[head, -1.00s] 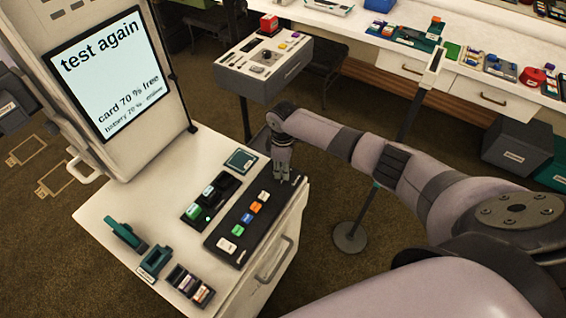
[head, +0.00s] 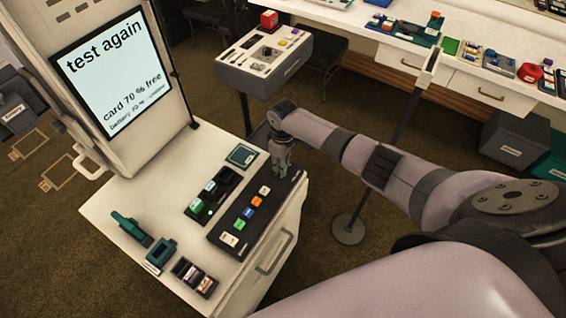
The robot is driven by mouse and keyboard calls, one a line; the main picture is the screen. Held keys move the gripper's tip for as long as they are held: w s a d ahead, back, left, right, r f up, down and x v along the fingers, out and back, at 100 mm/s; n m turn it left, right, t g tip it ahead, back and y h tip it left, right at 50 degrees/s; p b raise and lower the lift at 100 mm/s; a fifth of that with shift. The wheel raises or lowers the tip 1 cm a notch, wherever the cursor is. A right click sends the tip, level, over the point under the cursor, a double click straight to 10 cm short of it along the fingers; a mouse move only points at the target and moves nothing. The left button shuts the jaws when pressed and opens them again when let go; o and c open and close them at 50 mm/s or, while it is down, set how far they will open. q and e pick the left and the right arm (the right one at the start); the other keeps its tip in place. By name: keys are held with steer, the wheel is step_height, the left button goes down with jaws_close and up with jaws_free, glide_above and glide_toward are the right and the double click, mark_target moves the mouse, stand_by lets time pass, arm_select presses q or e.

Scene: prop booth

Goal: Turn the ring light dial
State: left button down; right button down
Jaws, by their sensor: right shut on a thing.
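The black control panel (head: 225,241) lies along the right edge of the white cabinet top and carries a row of coloured buttons. My right gripper (head: 282,174) points down at the panel's far end. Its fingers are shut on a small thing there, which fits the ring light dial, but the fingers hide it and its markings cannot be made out. My left gripper is not in view.
The screen (head: 105,75) stands at the cabinet's back and reads "test again". A battery charger (head: 194,207), a teal pad (head: 241,156) and small holders (head: 194,278) share the cabinet top. A thin stand (head: 348,228) rises from the floor under my right arm.

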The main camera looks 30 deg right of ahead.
steer(key=c, duration=1.3)
jaws_free()
steer(key=shift+c, duration=0.2)
step_height(320, 180, up, 12)
